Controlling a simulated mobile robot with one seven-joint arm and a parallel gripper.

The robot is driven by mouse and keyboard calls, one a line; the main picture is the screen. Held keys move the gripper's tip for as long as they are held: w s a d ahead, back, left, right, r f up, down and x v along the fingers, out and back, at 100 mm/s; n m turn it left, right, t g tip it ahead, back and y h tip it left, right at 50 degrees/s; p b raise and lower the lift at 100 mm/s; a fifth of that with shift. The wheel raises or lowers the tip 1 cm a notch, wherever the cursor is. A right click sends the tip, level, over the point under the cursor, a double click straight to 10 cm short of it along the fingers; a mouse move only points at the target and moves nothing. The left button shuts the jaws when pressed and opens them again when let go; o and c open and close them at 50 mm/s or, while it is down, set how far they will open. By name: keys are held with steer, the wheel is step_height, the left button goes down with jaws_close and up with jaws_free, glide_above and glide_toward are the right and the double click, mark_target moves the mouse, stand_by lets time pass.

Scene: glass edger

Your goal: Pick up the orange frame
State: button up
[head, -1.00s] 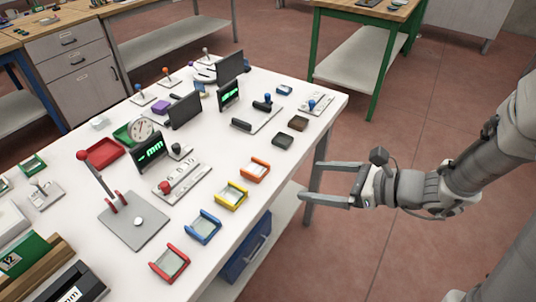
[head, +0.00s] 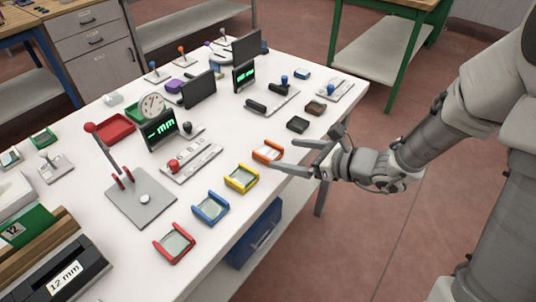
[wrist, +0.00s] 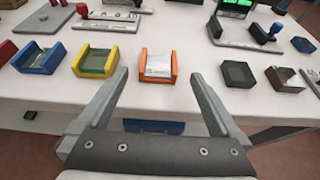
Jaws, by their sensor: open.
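The orange frame (head: 268,151) is a small U-shaped holder with a clear pane, lying on the white table (head: 232,262) near its right edge. In the wrist view the orange frame (wrist: 158,78) lies straight ahead, between the lines of the two fingers and beyond their tips. My gripper (head: 287,158) is open and empty at the table's edge, with its fingertips close to the orange frame. In the head view one fingertip seems to overlap the frame's near side; I cannot tell whether they touch.
The yellow frame (head: 241,179), blue frame (head: 210,207) and red frame (head: 174,243) stand in a row toward the front. Gauges and displays (head: 160,130) stand behind. Open floor lies right.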

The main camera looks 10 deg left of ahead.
mark_target(263, 149)
steer(key=b+x, duration=0.1)
steer(key=x, duration=0.4)
steer(key=shift+a, duration=0.1)
steer(key=shift+c, duration=0.2)
steer(key=c, duration=1.4)
steer(key=shift+o, duration=0.2)
